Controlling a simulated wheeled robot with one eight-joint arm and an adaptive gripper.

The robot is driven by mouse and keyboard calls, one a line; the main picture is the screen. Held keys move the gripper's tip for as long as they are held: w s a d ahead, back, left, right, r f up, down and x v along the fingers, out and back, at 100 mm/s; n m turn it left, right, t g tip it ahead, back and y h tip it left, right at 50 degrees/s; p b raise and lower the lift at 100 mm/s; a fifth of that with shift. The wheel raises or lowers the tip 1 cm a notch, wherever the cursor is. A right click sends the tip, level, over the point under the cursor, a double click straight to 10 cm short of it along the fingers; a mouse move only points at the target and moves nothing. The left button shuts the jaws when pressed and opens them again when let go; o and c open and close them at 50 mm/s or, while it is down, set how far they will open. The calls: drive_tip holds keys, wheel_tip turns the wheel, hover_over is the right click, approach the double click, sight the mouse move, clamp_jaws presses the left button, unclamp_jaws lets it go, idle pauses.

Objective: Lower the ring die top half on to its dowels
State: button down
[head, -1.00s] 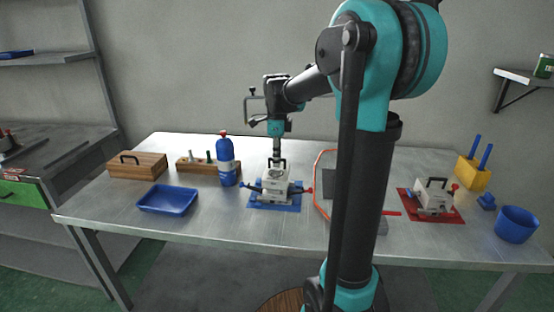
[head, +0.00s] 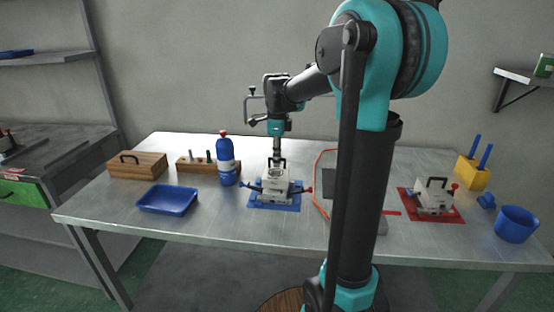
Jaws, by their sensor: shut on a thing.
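The ring die top half (head: 275,178) is a pale block with a dark handle. It hangs over or rests on the lower half (head: 274,194); at this size I cannot tell whether they touch. The lower half stands on a blue mat (head: 292,207), with toggle clamps sticking out left and right. My gripper (head: 277,161) points straight down and is shut on the top half's handle. The dowels are not visible.
A blue tray (head: 167,199), wooden rack (head: 199,165) and wooden box (head: 137,165) lie further left. A second die (head: 435,194) sits on a red mat at right, near a blue bowl (head: 517,224).

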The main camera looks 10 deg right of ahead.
drive_tip(key=shift+f, duration=1.1)
drive_tip(key=c, duration=1.6)
unclamp_jaws()
wheel_tip(320, 180, up, 12)
drive_tip(key=shift+f, duration=0.1)
